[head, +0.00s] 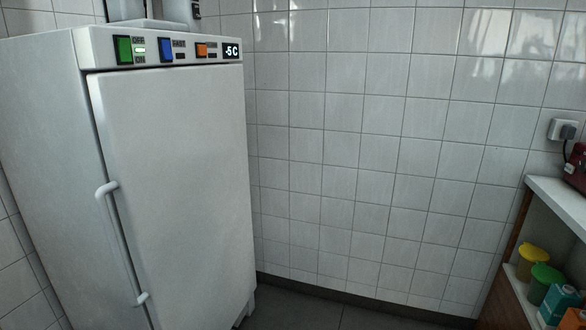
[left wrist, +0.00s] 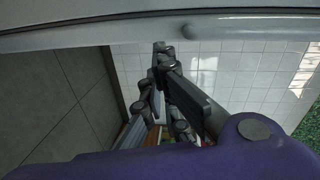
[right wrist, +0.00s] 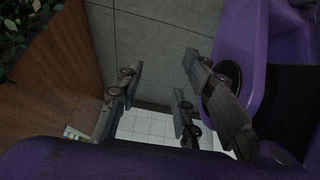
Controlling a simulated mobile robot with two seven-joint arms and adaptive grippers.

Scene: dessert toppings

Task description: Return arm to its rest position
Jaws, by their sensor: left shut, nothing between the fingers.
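Neither of my arms shows in the head view. My left gripper (left wrist: 160,68) is in the left wrist view, with its dark fingers together and nothing between them. A pale horizontal edge runs across the top of that view, close to the fingers; I cannot tell what it belongs to. My right gripper (right wrist: 155,88) is in the right wrist view, with its fingers spread apart and nothing held. Tiled wall and grey floor lie beyond it.
A white freezer (head: 175,190) with a shut door and long handle stands at left in the head view. A shelf unit (head: 560,205) at right holds yellow and green-lidded containers. A wooden panel (right wrist: 50,85) and plant leaves (right wrist: 28,25) are left of my right gripper.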

